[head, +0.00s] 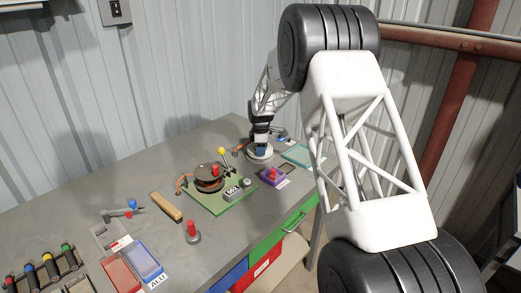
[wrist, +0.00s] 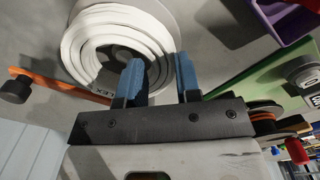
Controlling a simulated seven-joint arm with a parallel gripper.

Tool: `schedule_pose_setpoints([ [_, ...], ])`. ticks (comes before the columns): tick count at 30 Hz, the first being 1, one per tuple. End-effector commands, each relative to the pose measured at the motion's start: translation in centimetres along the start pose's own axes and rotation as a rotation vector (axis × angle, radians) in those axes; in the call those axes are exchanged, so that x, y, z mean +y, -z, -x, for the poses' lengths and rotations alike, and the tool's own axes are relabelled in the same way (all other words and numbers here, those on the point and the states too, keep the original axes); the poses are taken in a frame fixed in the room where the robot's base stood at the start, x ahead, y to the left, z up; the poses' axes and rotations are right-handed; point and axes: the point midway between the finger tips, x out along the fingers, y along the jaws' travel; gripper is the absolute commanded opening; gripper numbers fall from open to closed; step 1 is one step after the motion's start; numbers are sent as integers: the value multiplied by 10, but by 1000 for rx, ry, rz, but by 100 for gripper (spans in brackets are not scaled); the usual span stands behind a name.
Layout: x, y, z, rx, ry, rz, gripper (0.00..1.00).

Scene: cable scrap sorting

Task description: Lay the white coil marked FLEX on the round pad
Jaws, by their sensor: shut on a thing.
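The white coil (wrist: 88,38) fills the upper middle of the wrist view, with part of its FLEX lettering showing near its lower edge. My gripper (wrist: 160,72) has its two blue fingertips on either side of the coil's wall, one at the inner opening and one outside, and is shut on it. In the head view the coil (head: 260,153) shows small below my gripper (head: 260,146), towards the back of the bench. I cannot tell whether the coil touches the surface beneath it.
A red-topped grey piece (head: 193,234) stands nearer the front.

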Motion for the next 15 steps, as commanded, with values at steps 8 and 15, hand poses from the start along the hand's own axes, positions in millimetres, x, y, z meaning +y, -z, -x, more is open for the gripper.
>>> schedule_pose_setpoints([
  [8, 0, 0, -6, 0, 0, 0, 10],
  [15, 0, 0, -8, 0, -1, 0, 10],
])
